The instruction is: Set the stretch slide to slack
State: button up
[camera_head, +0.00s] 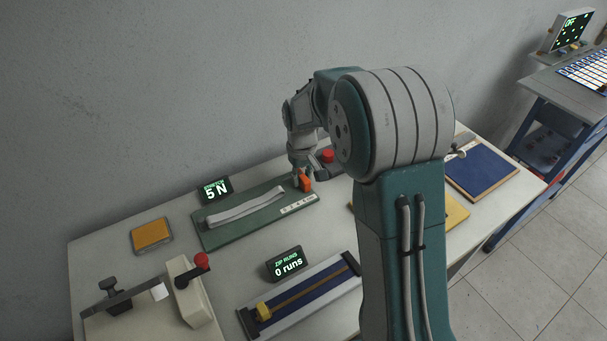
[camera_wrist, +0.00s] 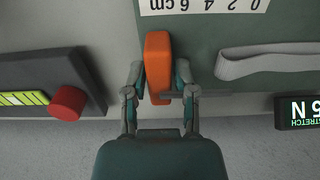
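The stretch slide is an orange upright block (camera_head: 305,182) near the right end of a green board (camera_head: 222,235). It also shows in the wrist view (camera_wrist: 158,60), near the 6 cm end of the white scale (camera_wrist: 203,5). My gripper (camera_head: 300,172) reaches down over it. In the wrist view my gripper (camera_wrist: 160,78) has one finger close against each side of the block and looks shut on it. A pale band (camera_head: 246,208) lies along the board to the left of the slide. The stretch display (camera_head: 215,190) reads 5 N.
A red button (camera_head: 328,155) on a dark base stands just behind my gripper. An orange pad (camera_head: 151,234) lies left of the board. The zip display (camera_head: 287,264) reads 0 runs, above a blue track (camera_head: 300,298). A red-knobbed clamp (camera_head: 190,290) stands front left.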

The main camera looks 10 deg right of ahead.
aim_at(302, 175)
jog(key=shift+o, duration=0.3)
jog(key=shift+r, duration=0.2)
notch_tip(302, 175, up, 12)
jog(key=shift+f, duration=0.2)
jog(key=shift+w, duration=0.1)
jog(key=o, duration=0.5)
notch_tip(302, 175, down, 12)
jog(key=m, duration=1.8)
